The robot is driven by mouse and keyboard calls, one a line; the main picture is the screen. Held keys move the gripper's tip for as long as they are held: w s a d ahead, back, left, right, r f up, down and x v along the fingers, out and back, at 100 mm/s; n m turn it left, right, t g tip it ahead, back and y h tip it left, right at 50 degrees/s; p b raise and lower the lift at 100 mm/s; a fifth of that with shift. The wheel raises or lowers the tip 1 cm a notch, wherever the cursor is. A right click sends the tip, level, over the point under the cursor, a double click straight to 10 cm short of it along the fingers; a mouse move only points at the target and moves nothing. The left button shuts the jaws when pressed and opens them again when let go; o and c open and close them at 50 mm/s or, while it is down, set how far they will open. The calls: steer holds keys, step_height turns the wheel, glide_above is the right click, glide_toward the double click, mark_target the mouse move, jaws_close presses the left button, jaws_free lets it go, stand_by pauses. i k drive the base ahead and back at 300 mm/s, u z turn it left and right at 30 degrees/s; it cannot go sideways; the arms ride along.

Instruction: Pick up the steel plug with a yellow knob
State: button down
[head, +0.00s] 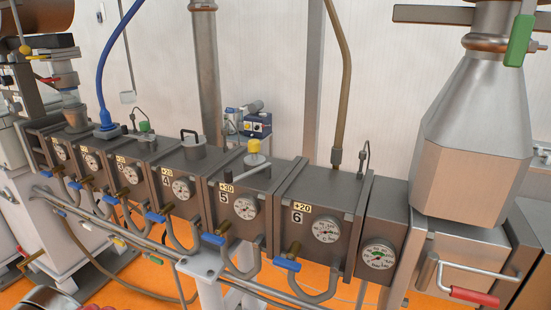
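The steel plug (256,161) has a round metal body with a yellow knob (254,146) on top. It sits upright on the top face of the box marked 5 (225,215), near the middle of the row in the head view. The plug's lower end is hidden.
Numbered metal boxes with gauges and blue-handled valves stand in a row. A plug with a black handle (189,147) stands on box 4. A steel hopper (474,140) stands right. The floor is orange.

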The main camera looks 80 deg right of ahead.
mark_target(255, 160)
steer(key=z, duration=2.2)
steer(key=k, duration=0.9)
steer(key=z, duration=0.3)
steer(key=i, duration=0.9)
steer(key=u, duration=0.05)
